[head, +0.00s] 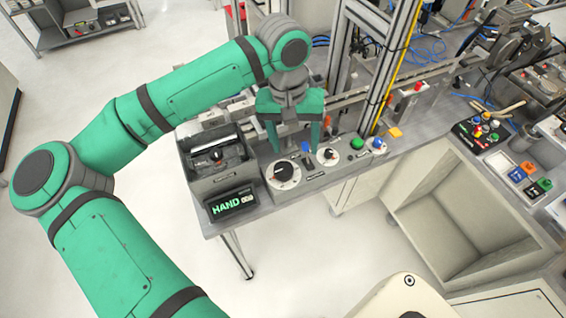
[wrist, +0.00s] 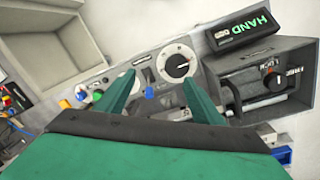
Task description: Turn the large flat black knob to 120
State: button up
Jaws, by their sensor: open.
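The large black knob (head: 283,171) sits on a round white dial on the grey panel, left of a smaller dial knob (head: 328,155). My gripper (head: 293,150) has green fingers, points down and is open and empty above the panel. The wrist view shows its spread fingers (wrist: 160,80) apart from the knob, with a blue-capped control (wrist: 149,93) showing between them.
A grey box with another black knob (head: 217,155) stands left of the panel, with a black "HAND" display (head: 232,203) in front. A blue-capped control (head: 306,146) stands between the dials. Green (head: 357,143) and blue (head: 378,143) buttons are at right. A metal frame rises behind.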

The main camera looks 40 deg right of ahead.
aim_at(284, 168)
jog(key=shift+t+y, duration=0.4)
jog(key=shift+t, duration=0.1)
jog(key=f, duration=0.3)
jog(key=w+a+f, duration=0.1)
jog(key=f, duration=0.3)
jog(key=w+f, duration=0.1)
jog(key=f, duration=0.2)
jog(key=shift+a+f, duration=0.15)
jog(key=shift+a, duration=0.1)
jog(key=c, duration=1.1)
jog(key=shift+o, duration=0.2)
